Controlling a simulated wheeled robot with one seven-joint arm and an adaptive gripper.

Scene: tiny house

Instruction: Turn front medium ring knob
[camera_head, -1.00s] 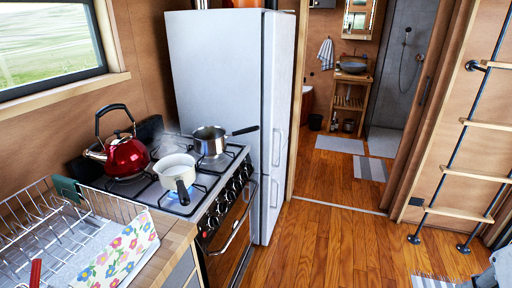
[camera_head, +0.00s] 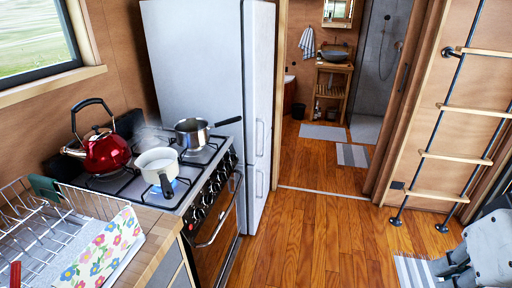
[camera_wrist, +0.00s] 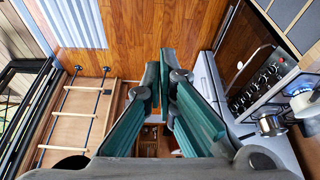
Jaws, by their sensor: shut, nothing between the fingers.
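The stove (camera_head: 188,200) stands at left in the head view, with a row of black knobs (camera_head: 208,194) along its front edge. I cannot tell which knob belongs to the front medium ring. A white pot (camera_head: 157,166) sits over a blue flame on a front burner. In the wrist view the knobs (camera_wrist: 254,86) run slantwise at the right. My gripper (camera_head: 446,270) is at the lower right of the head view, across open floor from the stove. In the wrist view my gripper (camera_wrist: 165,68) shows green-padded fingers, shut and empty, apart from the knobs.
A red kettle (camera_head: 106,150) and a steel saucepan (camera_head: 193,132) stand on the stove. A dish rack (camera_head: 40,225) is on the counter nearest me. The fridge (camera_head: 205,80) stands beyond the stove, a ladder (camera_head: 455,110) at right. The wooden floor (camera_head: 310,225) between is clear.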

